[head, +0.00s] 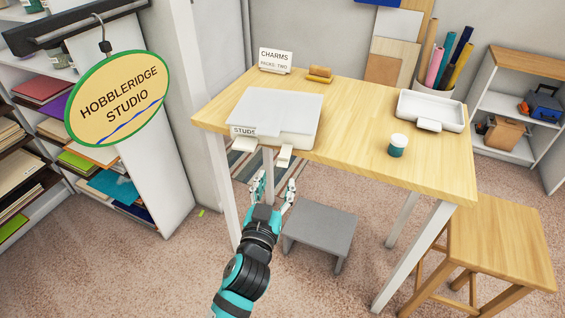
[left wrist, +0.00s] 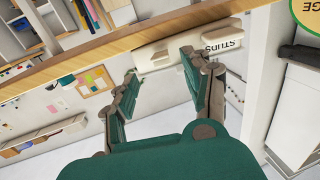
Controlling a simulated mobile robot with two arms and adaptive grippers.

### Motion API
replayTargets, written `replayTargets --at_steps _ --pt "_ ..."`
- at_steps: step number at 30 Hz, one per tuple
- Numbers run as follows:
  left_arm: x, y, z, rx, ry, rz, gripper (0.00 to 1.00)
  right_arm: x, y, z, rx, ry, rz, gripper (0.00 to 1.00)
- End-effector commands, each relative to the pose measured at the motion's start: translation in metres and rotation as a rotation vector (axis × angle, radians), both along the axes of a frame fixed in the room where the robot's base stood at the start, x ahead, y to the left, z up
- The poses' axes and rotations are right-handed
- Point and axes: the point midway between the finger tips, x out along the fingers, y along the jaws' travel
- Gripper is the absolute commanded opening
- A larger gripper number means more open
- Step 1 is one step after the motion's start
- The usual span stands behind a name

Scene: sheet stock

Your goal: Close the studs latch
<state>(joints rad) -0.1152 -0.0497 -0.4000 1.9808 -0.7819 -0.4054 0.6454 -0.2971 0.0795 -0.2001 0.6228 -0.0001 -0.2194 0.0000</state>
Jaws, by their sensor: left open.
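The studs box (head: 275,115) is a pale case with a flat grey-white lid lying shut, at the table's front left edge. Its front carries the STUDS label (head: 243,131), also readable in the left wrist view (left wrist: 222,46). A small cream latch tab (head: 285,154) sticks out from its front, past the table edge. My left gripper (head: 274,186) is open and empty, below and in front of this tab, its fingers pointing up toward the box. In the left wrist view the open fingers (left wrist: 158,66) frame part of the box front. I see no contact. My right gripper is out of view.
A grey step stool (head: 320,230) stands below, a wooden stool (head: 505,240) at right. A hanging studio sign (head: 118,98) is at left.

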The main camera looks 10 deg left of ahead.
Motion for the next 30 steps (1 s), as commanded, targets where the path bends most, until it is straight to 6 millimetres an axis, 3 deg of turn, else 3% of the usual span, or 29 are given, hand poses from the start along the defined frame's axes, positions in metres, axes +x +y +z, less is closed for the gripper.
replayTargets --at_steps 3,10,15,24,30 --pt "0.027 -0.003 0.0 0.002 -0.002 -0.001 0.5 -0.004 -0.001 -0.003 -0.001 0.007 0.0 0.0" --pt "0.063 -0.007 -0.001 0.001 0.0 0.0 0.5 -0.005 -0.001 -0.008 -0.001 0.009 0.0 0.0" --pt "0.074 -0.008 -0.001 0.001 0.001 0.0 0.5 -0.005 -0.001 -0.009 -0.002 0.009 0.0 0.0" --pt "0.075 -0.008 -0.001 0.0 0.001 0.0 0.5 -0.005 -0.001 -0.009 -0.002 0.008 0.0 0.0" --pt "0.075 -0.008 -0.001 0.0 0.001 0.0 0.24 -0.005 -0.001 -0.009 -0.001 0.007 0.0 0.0"
